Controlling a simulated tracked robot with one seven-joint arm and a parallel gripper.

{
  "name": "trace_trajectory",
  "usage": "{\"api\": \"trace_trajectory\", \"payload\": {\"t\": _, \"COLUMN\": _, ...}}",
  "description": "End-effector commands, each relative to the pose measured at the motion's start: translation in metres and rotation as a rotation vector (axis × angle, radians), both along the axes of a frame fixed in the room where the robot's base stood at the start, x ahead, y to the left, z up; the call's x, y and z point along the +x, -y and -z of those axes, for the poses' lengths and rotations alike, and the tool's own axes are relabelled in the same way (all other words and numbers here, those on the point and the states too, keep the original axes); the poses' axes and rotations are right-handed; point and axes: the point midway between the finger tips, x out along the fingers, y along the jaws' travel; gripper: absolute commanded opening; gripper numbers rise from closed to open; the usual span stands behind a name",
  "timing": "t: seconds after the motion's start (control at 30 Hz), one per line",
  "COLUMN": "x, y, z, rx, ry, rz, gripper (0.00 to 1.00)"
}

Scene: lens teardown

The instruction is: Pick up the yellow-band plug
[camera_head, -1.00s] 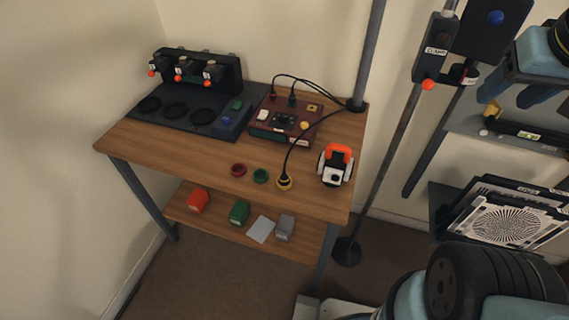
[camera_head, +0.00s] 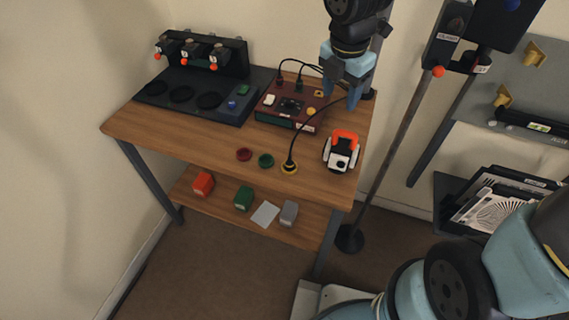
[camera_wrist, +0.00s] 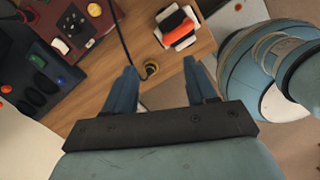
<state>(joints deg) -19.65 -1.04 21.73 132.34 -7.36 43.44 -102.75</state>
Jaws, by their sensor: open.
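My gripper (camera_head: 341,100) is open and empty. In the head view it hangs over the back right of the table, above and behind the plug. In the wrist view my gripper (camera_wrist: 160,65) has its two blue fingers spread, with the plug nearer the left finger. Nothing is between the fingers up close.
A dark red box (camera_head: 290,106) with cables stands behind the plug. An orange and white device (camera_head: 342,150) is close on the right. Green (camera_head: 266,160) and red (camera_head: 244,154) rings lie to the left. A pole stand (camera_head: 400,130) rises past the table's right end.

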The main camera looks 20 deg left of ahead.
Motion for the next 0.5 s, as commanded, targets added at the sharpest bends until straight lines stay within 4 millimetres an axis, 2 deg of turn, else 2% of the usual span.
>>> {"api": "trace_trajectory", "payload": {"t": 0.03, "x": -0.005, "y": -0.018, "z": 0.013, "rx": -0.014, "ry": -0.026, "rz": -0.125, "gripper": 0.56}}
{"api": "trace_trajectory", "payload": {"t": 0.2, "x": -0.025, "y": -0.065, "z": 0.045, "rx": -0.043, "ry": -0.087, "rz": -0.519, "gripper": 0.56}}
{"api": "trace_trajectory", "payload": {"t": 0.33, "x": -0.038, "y": -0.088, "z": 0.062, "rx": -0.047, "ry": -0.114, "rz": -0.718, "gripper": 0.56}}
{"api": "trace_trajectory", "payload": {"t": 0.5, "x": -0.046, "y": -0.101, "z": 0.073, "rx": -0.048, "ry": -0.131, "rz": -0.833, "gripper": 0.56}}
